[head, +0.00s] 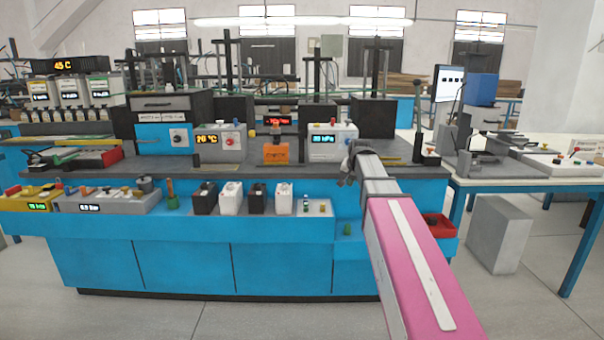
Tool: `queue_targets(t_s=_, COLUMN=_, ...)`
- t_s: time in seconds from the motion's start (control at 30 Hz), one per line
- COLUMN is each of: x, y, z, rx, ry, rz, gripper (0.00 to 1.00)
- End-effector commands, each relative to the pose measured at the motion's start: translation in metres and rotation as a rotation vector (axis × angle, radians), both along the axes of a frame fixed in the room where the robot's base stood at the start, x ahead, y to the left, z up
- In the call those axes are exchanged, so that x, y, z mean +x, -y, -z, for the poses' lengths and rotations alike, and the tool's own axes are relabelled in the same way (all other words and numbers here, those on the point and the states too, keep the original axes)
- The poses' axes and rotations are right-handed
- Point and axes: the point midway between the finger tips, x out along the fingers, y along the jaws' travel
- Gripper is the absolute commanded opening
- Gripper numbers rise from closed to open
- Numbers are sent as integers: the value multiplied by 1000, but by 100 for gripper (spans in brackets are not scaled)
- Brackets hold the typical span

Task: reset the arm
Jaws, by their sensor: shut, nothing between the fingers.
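My arm reaches forward from the bottom right of the head view, with a pink link and a pale grey link beyond it. My gripper (346,178) is the small dark end of the arm, in front of the blue workbench (185,262). It looks shut and empty, pointing down and left near the bench's front edge. It is to the right of a row of black and white blocks on the front ledge: a black block (205,199), a white block (231,199), another black block (257,199) and another white block (284,199).
A small bottle (306,204) stands at the row's right end. A grey device (108,203) and a yellow device (30,199) sit on the ledge at left. A red bin (441,226) is right of my arm. A white side table (520,180) stands at right.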

Motion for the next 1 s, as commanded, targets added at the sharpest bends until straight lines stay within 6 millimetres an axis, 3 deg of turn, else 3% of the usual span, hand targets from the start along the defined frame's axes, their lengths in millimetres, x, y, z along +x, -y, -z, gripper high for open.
queue_targets(t_s=0.1, x=-27, y=-1, z=43, rx=-25, ry=-52, rz=-38, gripper=0)
queue_targets(t_s=0.5, x=-113, y=-2, z=162, rx=-97, ry=-215, rz=-175, gripper=0)
queue_targets(t_s=1.0, x=-241, y=-3, z=276, rx=-156, ry=-416, rz=-364, gripper=0)
